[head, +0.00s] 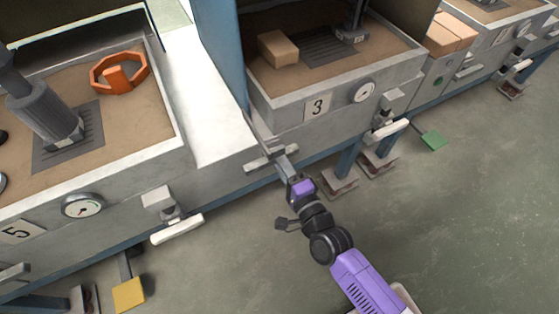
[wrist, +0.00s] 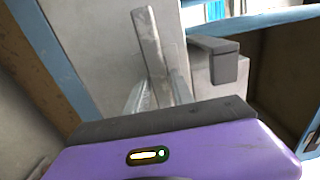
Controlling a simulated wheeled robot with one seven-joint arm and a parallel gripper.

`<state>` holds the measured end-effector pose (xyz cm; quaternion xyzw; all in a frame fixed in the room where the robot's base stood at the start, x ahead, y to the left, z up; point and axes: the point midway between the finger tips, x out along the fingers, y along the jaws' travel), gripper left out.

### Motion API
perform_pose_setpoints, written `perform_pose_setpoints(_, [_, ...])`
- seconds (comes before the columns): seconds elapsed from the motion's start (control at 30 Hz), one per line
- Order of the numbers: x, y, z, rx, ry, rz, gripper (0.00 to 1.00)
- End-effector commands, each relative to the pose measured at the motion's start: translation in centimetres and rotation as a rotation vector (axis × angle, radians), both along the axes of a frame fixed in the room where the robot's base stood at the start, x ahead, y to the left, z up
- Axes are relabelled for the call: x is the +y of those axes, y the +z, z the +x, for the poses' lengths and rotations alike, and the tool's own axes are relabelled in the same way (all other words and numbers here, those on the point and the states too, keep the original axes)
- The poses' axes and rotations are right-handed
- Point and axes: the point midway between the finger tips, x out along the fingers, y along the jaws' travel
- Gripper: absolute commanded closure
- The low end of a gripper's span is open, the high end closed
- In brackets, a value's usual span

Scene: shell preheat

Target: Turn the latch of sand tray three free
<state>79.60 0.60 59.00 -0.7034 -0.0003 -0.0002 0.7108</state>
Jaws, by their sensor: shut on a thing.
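Sand tray three (head: 290,106) carries a "3" plate (head: 318,107) and a round gauge (head: 365,92) on its front wall. Its latch shows as a slim grey bar (head: 260,128) slanting at the tray's lower left corner. In the wrist view the latch (wrist: 150,40) rises tilted from between my fingers. My gripper (head: 284,163) reaches up to this corner from the floor side and is shut on the latch; it also shows in the wrist view (wrist: 160,92). The gripper hides the latch's lower part, and its pivot is not clear.
A pale horizontal bar (head: 258,162) lies just beside my gripper. A white-handled clamp (head: 390,130) and a green pedal (head: 434,140) are at tray three's right. Tray five (head: 120,190) stands left, with a yellow pedal (head: 129,294) below. The floor at right is clear.

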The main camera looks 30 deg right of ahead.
Motion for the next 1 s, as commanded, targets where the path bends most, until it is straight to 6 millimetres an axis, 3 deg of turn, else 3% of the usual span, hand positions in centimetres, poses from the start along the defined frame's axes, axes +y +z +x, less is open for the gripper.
perform_pose_setpoints(0.37, [0.0, -0.3, -0.1, 0.005, 0.000, 0.008, 1.00])
perform_pose_setpoints(0.4, [0.0, -0.3, -0.1, 0.005, 0.000, 0.008, 0.65])
perform_pose_setpoints(0.47, [0.0, -0.2, -0.1, 0.005, 0.000, 0.007, 0.56])
perform_pose_setpoints(0.8, [0.0, -0.1, -0.3, 0.003, 0.000, 0.005, 0.56])
perform_pose_setpoints(1.0, [0.0, -0.1, -2.8, 0.005, 0.001, 0.005, 0.56])
